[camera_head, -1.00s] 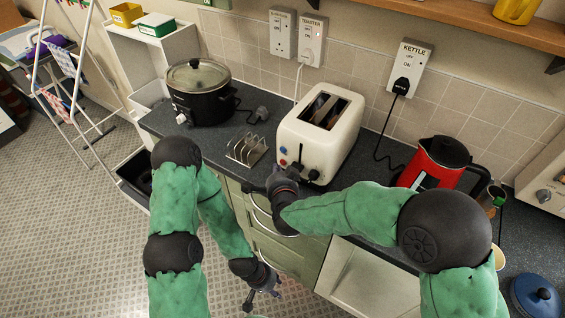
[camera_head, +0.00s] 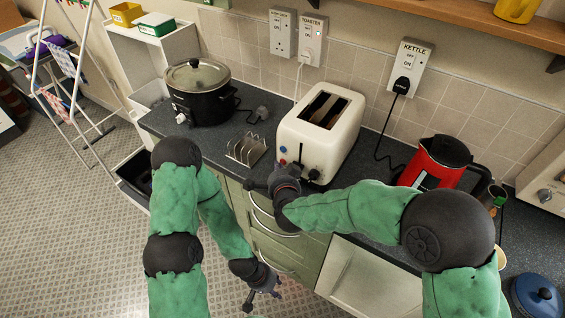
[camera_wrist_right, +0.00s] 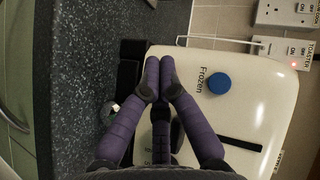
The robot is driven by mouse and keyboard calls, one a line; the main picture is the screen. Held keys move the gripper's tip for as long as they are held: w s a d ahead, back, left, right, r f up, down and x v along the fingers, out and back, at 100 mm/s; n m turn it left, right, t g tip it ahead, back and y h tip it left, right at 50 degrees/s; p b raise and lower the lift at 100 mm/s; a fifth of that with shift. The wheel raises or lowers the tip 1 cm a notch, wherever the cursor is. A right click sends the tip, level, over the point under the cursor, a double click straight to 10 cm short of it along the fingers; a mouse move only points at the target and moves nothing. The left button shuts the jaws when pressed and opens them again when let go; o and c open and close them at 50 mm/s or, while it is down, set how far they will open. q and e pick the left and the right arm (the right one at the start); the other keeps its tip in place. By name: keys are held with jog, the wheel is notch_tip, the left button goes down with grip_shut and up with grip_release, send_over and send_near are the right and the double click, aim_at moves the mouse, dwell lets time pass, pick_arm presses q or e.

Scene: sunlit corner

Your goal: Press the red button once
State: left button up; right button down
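The cream toaster (camera_head: 322,132) stands on the counter below the wall. Its front end has small round buttons: a blue one (camera_head: 283,150) and a tiny red one (camera_head: 282,162) just below it. My right gripper (camera_head: 293,170) is close in front of this end, beside the red button; contact cannot be told. In the right wrist view its purple fingers (camera_wrist_right: 160,78) are together and empty, over the toaster edge. The blue button (camera_wrist_right: 219,83) marked "Frozen" shows there; the red button does not. My left gripper (camera_head: 263,292) hangs low before the drawers, fingers apart and empty.
A toast rack (camera_head: 246,149) stands left of the toaster, with a black slow cooker (camera_head: 198,92) farther left. A red kettle (camera_head: 438,164) is to the right. The toaster's wall switch (camera_head: 312,42) has a lit red light.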

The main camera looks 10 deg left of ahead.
jog(key=shift+w+d, duration=0.1)
jog(key=shift+w, duration=0.25)
dwell(0.7)
jog(key=shift+s, duration=0.15)
jog(key=shift+s+a, duration=0.25)
jog(key=shift+s, duration=0.3)
jog(key=s, duration=0.1)
jog(key=s+a, duration=0.1)
jog(key=s, duration=0.2)
jog(key=shift+s+a+p, duration=0.3)
jog(key=shift+s+a, duration=0.05)
jog(key=shift+s, duration=0.05)
dwell(1.0)
